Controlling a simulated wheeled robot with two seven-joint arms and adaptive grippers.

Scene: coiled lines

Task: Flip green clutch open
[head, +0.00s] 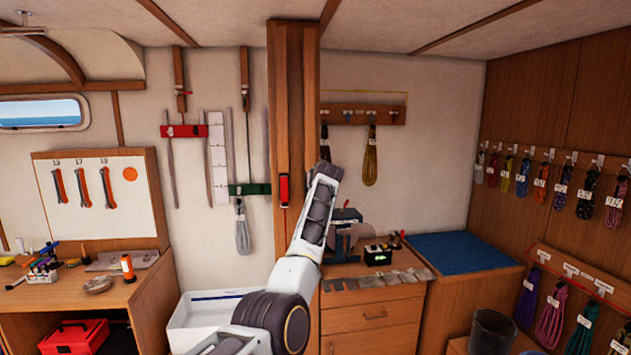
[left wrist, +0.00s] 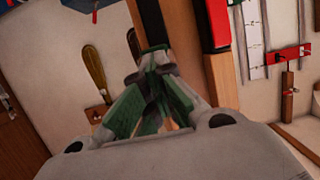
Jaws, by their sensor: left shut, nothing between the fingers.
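The green clutch (head: 249,189) is a dark green bar on the back wall, left of the wooden post, with a line through it. Its lever position is too small to tell. A sliver of it appears at the top edge of the left wrist view (left wrist: 239,2). My left arm rises in front of the post in the head view, and its fingers are hidden there. In the left wrist view my left gripper (left wrist: 155,80) has its greenish fingers shut together, with nothing held. It is right of the clutch in the head view and apart from it. My right gripper is not in view.
A red clutch (head: 184,132) is higher and further left, beside a white strip (head: 218,158). The wooden post (head: 295,80) carries a red fitting (head: 284,190), close to the left gripper. A white bin (head: 200,318) stands below. Coiled lines hang along the right wall.

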